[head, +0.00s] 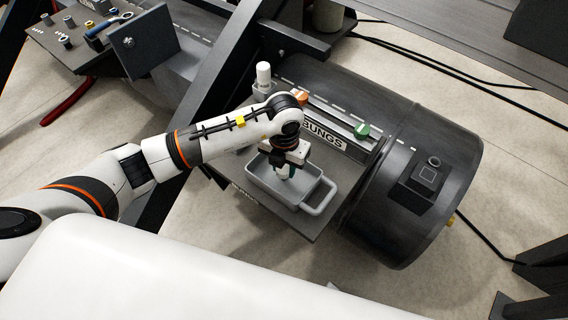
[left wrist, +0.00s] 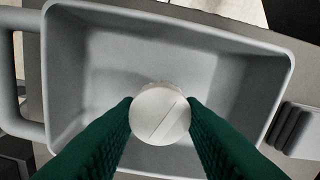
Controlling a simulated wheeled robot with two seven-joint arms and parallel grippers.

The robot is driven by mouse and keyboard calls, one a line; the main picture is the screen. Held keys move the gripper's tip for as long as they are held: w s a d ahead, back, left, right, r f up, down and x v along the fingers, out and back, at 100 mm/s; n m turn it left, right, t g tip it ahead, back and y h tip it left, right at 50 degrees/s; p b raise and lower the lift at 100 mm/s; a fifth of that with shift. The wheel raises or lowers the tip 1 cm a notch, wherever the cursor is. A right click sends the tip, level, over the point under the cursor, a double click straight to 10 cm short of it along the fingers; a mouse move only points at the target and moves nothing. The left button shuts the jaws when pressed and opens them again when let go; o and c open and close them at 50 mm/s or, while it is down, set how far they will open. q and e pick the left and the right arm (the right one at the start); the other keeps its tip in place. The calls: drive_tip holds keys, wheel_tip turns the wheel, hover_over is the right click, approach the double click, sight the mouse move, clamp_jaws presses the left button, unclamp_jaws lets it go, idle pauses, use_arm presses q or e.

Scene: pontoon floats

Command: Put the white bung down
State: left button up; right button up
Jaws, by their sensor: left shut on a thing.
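The white bung (left wrist: 160,113) is pinched between the green fingers of my left gripper (head: 285,168). Its round, slotted top faces the camera in the left wrist view. The gripper points down over the grey tray (head: 258,180), whose walls surround the bung in the left wrist view (left wrist: 75,75). I cannot tell whether the bung touches the tray floor. In the head view the bung is mostly hidden by the gripper and wrist. My right gripper is not in view.
The tray's loop handle (head: 329,192) sticks out to the right. Behind it is a rack labelled BUNGS (head: 323,136) with an orange bung (head: 302,97) and a green bung (head: 362,130). A white-topped cylinder (head: 263,75) stands at its left. A dark drum (head: 425,150) lies behind.

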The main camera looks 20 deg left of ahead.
use_arm(q)
drive_tip(key=shift+f, duration=0.15)
drive_tip(key=o, duration=1)
drive_tip(key=shift+c, duration=0.2)
drive_tip(key=shift+r, duration=0.6)
wheel_tip(320, 180, up, 11)
drive_tip(key=shift+b, duration=0.3)
drive_tip(key=shift+r, duration=0.1)
